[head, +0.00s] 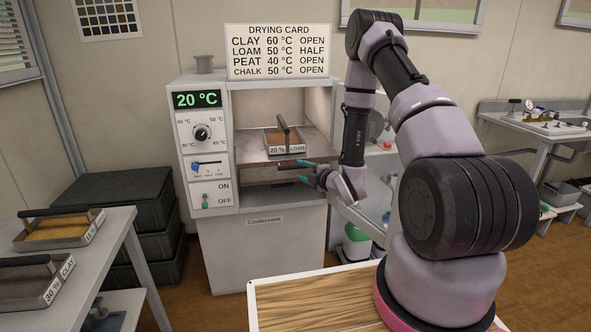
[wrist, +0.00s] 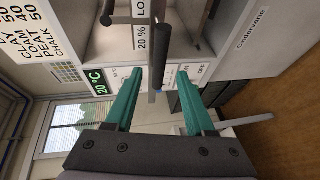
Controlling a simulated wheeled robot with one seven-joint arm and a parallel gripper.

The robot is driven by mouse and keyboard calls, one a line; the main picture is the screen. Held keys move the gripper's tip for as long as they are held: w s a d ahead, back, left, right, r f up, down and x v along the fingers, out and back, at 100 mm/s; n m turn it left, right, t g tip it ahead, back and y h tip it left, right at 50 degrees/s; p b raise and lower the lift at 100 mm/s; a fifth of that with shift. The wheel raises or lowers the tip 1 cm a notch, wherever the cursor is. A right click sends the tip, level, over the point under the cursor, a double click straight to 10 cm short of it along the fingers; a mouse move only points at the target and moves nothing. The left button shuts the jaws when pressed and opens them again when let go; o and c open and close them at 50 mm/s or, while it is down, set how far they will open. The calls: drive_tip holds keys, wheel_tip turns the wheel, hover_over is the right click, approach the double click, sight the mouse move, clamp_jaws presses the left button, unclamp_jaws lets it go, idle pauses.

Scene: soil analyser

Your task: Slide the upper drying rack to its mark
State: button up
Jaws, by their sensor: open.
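The oven (head: 203,150) stands open, and the upper drying rack (head: 252,147) is a grey plate inside it, its front edge at the opening. A tray labelled 20 % LOAM (head: 287,149) with a dark handle sits on the rack. My gripper (head: 300,170), teal-fingered and open, is just in front of the rack's front edge. I see no clear contact. I cannot make out the rack's mark.
The drying card (head: 278,52) above the oven lists LOAM at 50 °C, HALF. The oven display (head: 197,99) reads 20 °C, with a dial, slider and ON/OFF switch below. Other trays (head: 60,231) lie on a table at left. A wooden-topped surface (head: 310,303) is in front.

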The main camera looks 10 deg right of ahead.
drive_tip(key=shift+v, duration=2.15)
drive_tip(key=w+d+r+m+g+h, duration=0.1)
drive_tip(key=w+d+r+m+h, duration=0.1)
drive_tip(key=d+r+m, duration=0.3)
drive_tip(key=w+r+m+h, duration=0.2)
drive_tip(key=r, duration=0.6)
drive_tip(key=s+d+r+m+g+h, duration=0.2)
drive_tip(key=s+r+m, duration=0.4)
drive_tip(key=r, duration=0.5)
drive_tip(key=s+a+r+m+g, duration=0.1)
drive_tip(key=s+r+m, duration=0.3)
drive_tip(key=s, duration=0.5)
drive_tip(key=s+a+r+m+g+y, duration=0.1)
drive_tip(key=s+r+m, duration=0.3)
drive_tip(key=s, duration=0.5)
drive_tip(key=s+a+r+m+g, duration=0.2)
drive_tip(key=s+a+r+m, duration=0.1)
drive_tip(key=s, duration=0.6)
drive_tip(key=shift+r+m+g+y, duration=0.4)
drive_tip(key=shift+r+m, duration=0.05)
drive_tip(key=shift+m, duration=0.45)
